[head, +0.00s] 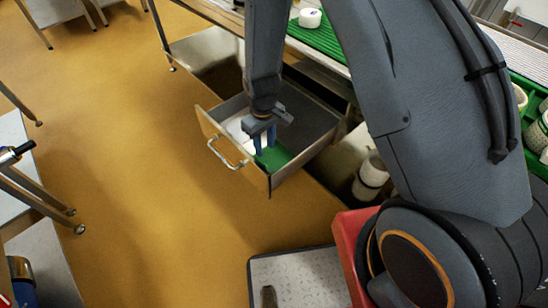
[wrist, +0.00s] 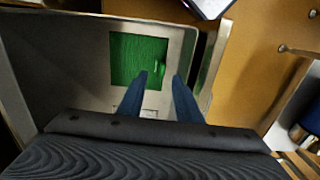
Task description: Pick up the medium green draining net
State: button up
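A green draining net (head: 273,158) lies flat in an open drawer (head: 308,128). In the wrist view the net (wrist: 132,55) is a roughly square green piece on the light drawer bottom, just beyond my fingertips. My gripper (head: 264,146) points down into the drawer, over the net's edge as seen in the head view. In the wrist view the two blue fingers (wrist: 161,76) stand apart with nothing held between them. I cannot tell how high the tips are above the net.
The drawer's front panel (head: 205,124) carries a metal handle (head: 226,155). A white thing (head: 237,127) lies in the drawer beside the net. The drawer walls stand close around my gripper. White containers (head: 371,175) stand right of the drawer.

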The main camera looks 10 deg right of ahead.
aim_at(262, 162)
jog(key=shift+a+f, duration=0.25)
jog(key=shift+f, duration=0.55)
jog(key=shift+w+a+f+p, duration=0.2)
jog(key=shift+f+p, duration=0.3)
jog(key=shift+f, duration=1.3)
jog(key=shift+w+a+f+p, duration=0.15)
jog(key=shift+f+p, duration=0.3)
jog(key=shift+f, duration=1.35)
jog(key=shift+c, duration=0.2)
grip_shut()
